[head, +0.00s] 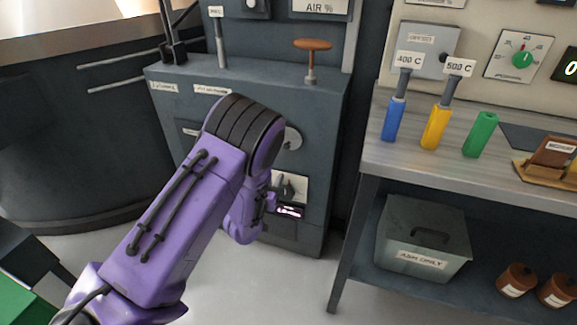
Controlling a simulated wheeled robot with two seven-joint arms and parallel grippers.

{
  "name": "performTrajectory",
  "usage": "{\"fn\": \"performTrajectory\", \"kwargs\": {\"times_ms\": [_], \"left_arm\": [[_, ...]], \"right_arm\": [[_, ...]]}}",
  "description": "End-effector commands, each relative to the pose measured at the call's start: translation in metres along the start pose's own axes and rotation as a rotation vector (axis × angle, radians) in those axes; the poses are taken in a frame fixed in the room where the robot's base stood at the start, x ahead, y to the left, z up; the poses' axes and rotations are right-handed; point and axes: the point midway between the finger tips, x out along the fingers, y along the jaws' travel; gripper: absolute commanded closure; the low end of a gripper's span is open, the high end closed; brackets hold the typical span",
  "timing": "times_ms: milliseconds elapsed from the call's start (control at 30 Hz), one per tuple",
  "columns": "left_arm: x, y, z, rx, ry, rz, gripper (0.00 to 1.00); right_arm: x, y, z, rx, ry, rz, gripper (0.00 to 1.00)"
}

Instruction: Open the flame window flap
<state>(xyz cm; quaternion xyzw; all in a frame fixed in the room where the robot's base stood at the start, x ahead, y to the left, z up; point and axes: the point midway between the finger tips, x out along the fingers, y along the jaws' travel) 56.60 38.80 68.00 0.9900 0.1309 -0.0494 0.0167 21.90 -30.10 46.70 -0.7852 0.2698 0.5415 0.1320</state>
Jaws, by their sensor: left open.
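A dark grey furnace cabinet (320,110) stands in the middle of the head view. Low on its front is a small slot with a pinkish-white glow (290,212), which looks like the flame window. I cannot make out the flap or how far it is open. A light plate with a dark knob (287,190) sits just above the glow. My purple left arm reaches across the cabinet front. My left gripper (268,203) is open at the left edge of the glow, partly hidden by its wrist; contact is unclear. My right gripper is out of view.
An orange-brown handle (312,45) stands on the cabinet top. On the right, a workbench (400,160) carries blue, yellow and green handled tools. A grey lidded ash box (420,240) and two brown pots sit on its lower shelf. The floor before the cabinet is clear.

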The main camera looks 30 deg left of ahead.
Motion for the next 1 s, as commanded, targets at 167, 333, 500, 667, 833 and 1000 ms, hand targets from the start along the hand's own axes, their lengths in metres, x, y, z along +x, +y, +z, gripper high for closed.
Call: {"fn": "performTrajectory", "kwargs": {"times_ms": [167,333,500,667,833,1000], "left_arm": [[0.032,0.004,-0.032,0.023,0.112,0.033,0.51],[0.067,0.003,-0.035,0.021,0.108,0.03,0.51],[0.102,0.003,-0.037,0.021,0.104,0.027,0.51],[0.119,0.003,-0.039,0.021,0.102,0.027,0.51],[0.123,0.003,-0.039,0.021,0.1,0.027,0.51],[0.122,0.003,-0.039,0.021,0.1,0.027,0.67]], "right_arm": [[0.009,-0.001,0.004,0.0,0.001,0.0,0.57],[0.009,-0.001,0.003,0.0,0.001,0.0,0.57],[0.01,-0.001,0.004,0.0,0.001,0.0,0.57],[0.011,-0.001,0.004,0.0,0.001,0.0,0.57],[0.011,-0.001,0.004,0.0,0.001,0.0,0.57],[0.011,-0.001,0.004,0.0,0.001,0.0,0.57]]}}
